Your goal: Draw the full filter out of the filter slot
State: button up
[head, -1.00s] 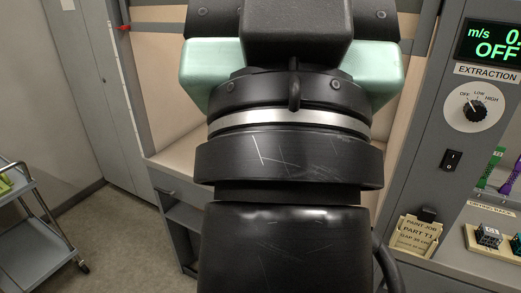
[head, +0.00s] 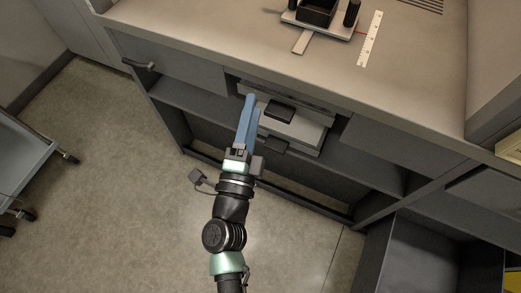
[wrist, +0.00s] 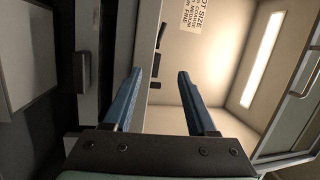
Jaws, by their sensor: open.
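A pale grey, box-like unit (head: 304,131) with a black handle (head: 279,111) on it shows in an opening under the bench front in the head view. I take it for the filter in its slot; its fill cannot be told. A second black tab (head: 273,146) sits just below it. My gripper (head: 251,98), with long blue fingers, is open and empty. In the head view its fingers overlap the left end of the unit; I cannot tell if they touch. In the wrist view the fingers (wrist: 160,74) stand apart, with nothing between them.
The bench top (head: 200,38) overhangs the opening. A closed drawer (head: 165,65) is left of it, and a grey panel (head: 385,150) right. A dark bin (head: 440,250) stands lower right, a cart (head: 18,150) far left. The floor around my arm is clear.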

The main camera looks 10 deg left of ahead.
aim_at(275, 118)
jog(key=s+d+f+m+g+h+b, duration=0.1)
jog(key=s+d+f+m+g+h, duration=0.2)
jog(key=f, duration=0.8)
jog(key=shift+t+y, duration=0.3)
jog(key=shift+y, duration=0.2)
jog(key=w, duration=0.3)
jog(key=w+d+b, duration=0.1)
jog(key=w, duration=0.7)
jog(key=shift+w+d+f+b, duration=0.15)
jog(key=shift+d+b, duration=0.15)
jog(key=shift+d, duration=0.05)
grip_shut()
dwell(0.3)
